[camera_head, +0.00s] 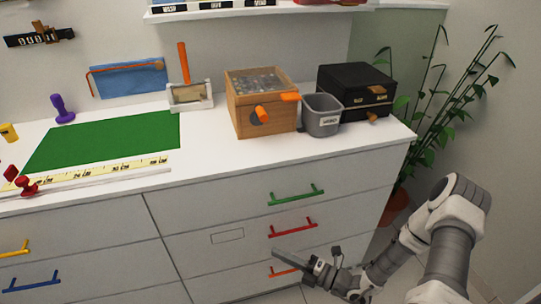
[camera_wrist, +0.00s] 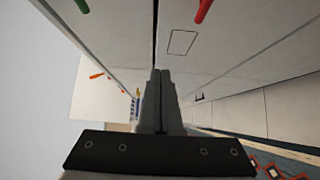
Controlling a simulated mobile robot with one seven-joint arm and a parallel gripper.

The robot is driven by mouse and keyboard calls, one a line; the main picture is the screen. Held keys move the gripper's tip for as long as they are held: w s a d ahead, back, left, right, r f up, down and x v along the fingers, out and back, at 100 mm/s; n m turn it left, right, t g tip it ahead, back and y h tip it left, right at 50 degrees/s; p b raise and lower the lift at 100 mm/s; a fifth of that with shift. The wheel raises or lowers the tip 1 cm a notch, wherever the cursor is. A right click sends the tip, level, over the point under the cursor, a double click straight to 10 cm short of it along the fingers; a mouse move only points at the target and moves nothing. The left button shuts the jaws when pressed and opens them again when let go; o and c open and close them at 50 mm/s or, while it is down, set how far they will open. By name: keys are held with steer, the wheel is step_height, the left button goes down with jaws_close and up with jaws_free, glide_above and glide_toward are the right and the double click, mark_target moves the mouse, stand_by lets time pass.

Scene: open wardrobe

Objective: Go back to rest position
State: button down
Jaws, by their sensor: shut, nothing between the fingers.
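My gripper (camera_head: 290,256) is at the lower middle of the head view, in front of the white drawer cabinet (camera_head: 165,215). It points left, beside the red handle (camera_head: 293,228) and above the lower orange handle (camera_head: 285,271). Its fingers are shut and empty. In the wrist view the two fingers (camera_wrist: 160,75) lie together in the middle, with drawer fronts above them. I cannot tell whether it touches the cabinet.
A wooden box (camera_head: 250,115), a grey bin (camera_head: 322,123) and a black case (camera_head: 350,78) stand on the cabinet top. A green mat (camera_head: 105,140) lies to the left. A potted plant (camera_head: 435,115) stands right, behind my arm. The drawers in view look closed.

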steer(key=shift+r, duration=0.1)
steer(key=s+d+r+n+g+h, duration=0.1)
steer(key=s+r+n+g+h, duration=0.4)
steer(key=r+n, duration=0.55)
steer(key=s+r+n+g, duration=0.2)
steer(key=r+n+g, duration=0.5)
steer(key=n, duration=0.6)
steer(key=s+d+r+n+t+h, duration=0.4)
steer(key=s+d+r+n+h, duration=0.1)
steer(key=r+n, duration=0.4)
steer(key=s+d+r+n+t+h, duration=0.4)
steer(key=d+r+n+t+h, duration=0.15)
steer(key=r+n, duration=0.4)
step_height(320, 180, up, 18)
steer(key=p, duration=1.7)
steer(key=shift+a+g+p, duration=0.35)
steer(key=shift+p, duration=0.05)
steer(key=shift+r, duration=0.1)
